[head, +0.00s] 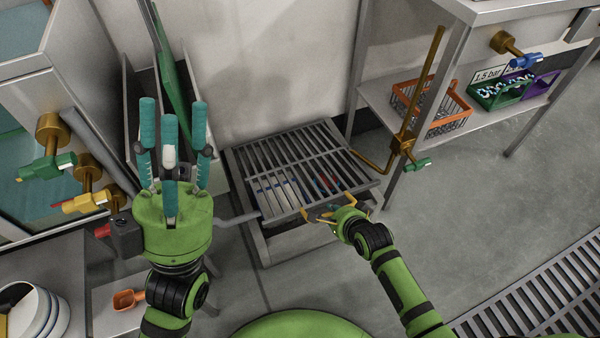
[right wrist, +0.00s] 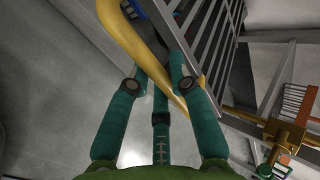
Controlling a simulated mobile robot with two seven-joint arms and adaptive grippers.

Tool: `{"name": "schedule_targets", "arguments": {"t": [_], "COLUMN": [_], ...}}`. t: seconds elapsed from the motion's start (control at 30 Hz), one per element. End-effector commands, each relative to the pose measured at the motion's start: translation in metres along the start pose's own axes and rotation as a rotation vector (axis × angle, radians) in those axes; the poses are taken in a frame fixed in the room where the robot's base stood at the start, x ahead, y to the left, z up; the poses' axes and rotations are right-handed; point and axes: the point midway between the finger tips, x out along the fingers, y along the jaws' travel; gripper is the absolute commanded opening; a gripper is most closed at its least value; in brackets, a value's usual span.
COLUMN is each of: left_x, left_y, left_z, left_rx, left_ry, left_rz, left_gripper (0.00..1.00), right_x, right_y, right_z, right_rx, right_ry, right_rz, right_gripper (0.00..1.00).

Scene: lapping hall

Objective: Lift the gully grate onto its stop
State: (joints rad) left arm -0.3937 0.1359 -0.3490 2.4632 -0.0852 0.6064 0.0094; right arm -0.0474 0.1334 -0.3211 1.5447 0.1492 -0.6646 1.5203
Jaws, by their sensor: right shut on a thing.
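The gully grate (head: 290,168) is a grey barred panel over a low square metal frame (head: 318,232) in the head view. Its front edge stands above the frame, with a gap between them, so it looks tilted up. A yellow handle (right wrist: 135,48) is on its front edge. My right gripper (head: 335,212) is shut on this handle; the fingers (right wrist: 160,95) close around it in the right wrist view. My left gripper (head: 172,115) is upright, left of the grate, its fingers apart and empty. I cannot clearly make out the stop.
Blue-white and red things show under the bars. A brass pipe with a green valve (head: 418,163) stands close right of the grate. An orange basket (head: 430,108) is on the right shelf. Valves (head: 48,165) line the left. The floor (head: 465,190) at right is clear.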

Motion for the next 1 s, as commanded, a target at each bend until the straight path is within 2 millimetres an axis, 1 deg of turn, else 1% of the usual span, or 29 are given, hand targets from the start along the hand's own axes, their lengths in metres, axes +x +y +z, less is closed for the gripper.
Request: {"name": "schedule_targets", "arguments": {"t": [0.03, 0.17, 0.6, 0.7, 1.0], "left_x": [-0.001, 0.003, 0.04, 0.046, 0.045], "left_y": [0.0, 0.0, -0.003, -0.003, -0.003], "left_z": [0.0, -0.001, -0.021, -0.024, -0.024], "left_rx": [0.0, 0.0, 0.0, 0.0, 0.0], "left_ry": [0.0, 0.0, 0.0, 0.0, 0.0], "left_rz": [0.0, 0.0, 0.0, 0.0, 0.0], "left_gripper": [0.4, 0.4, 0.4, 0.4, 0.4], "right_x": [0.001, -0.001, -0.021, -0.024, -0.022], "right_y": [-0.009, -0.012, -0.051, -0.057, -0.055], "right_z": [0.001, 0.001, 0.001, 0.001, 0.0], "right_rx": [0.0, 0.0, 0.001, 0.0, -0.001], "right_ry": [-0.001, -0.001, -0.001, -0.001, -0.001], "right_rz": [-0.022, -0.022, -0.021, -0.02, -0.016], "right_gripper": [0.0, 0.0, 0.0, 0.0, 0.0]}}
